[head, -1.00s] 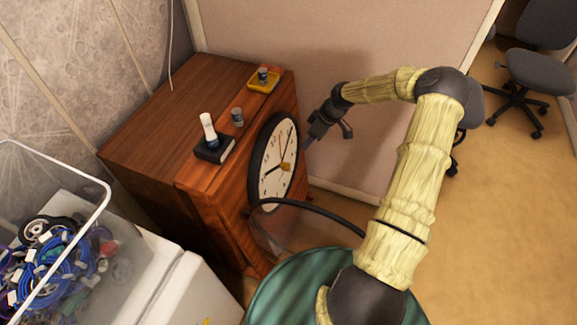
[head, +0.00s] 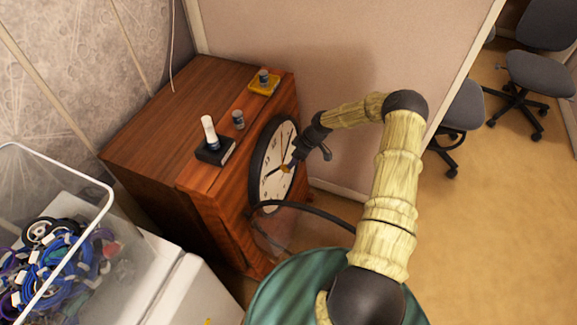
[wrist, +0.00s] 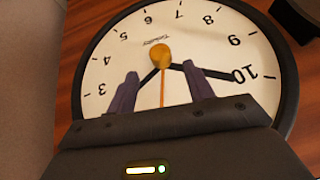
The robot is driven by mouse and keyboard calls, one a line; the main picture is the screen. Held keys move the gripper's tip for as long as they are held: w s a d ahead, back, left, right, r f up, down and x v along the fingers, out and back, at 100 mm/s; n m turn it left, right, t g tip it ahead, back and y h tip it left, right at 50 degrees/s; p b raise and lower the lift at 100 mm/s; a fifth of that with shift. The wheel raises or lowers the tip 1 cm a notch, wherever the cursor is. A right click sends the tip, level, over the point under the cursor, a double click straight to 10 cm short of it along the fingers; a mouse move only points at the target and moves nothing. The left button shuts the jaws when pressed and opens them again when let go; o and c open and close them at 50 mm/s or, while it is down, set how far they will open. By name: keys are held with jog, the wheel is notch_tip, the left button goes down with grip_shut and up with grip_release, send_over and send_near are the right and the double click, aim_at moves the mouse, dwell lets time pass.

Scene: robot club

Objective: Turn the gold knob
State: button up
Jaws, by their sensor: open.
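The gold knob (wrist: 160,56) sits at the middle of a round white clock face with a black rim (wrist: 284,75), where the clock hands meet. In the head view the gold knob (head: 285,169) shows on the clock (head: 264,170), which stands upright against the front of the wooden cabinet. My gripper (wrist: 158,72) is open, its two purple fingers apart and pointing at the clock face, one to each side below the knob in the wrist view. In the head view my gripper (head: 293,163) is close in front of the clock. I cannot tell whether the fingertips touch anything.
On the wooden cabinet (head: 150,125) stand a black block with a white handle (head: 209,130), a small grey can (head: 238,119) and a yellow tray (head: 265,87) with another can. A clear bin of cables (head: 50,255) is at the left. A partition wall (head: 400,50) stands behind my arm.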

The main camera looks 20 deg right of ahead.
aim_at(285, 168)
jog(key=x, duration=0.6)
jog(key=c, duration=1)
jog(key=shift+o, duration=0.2)
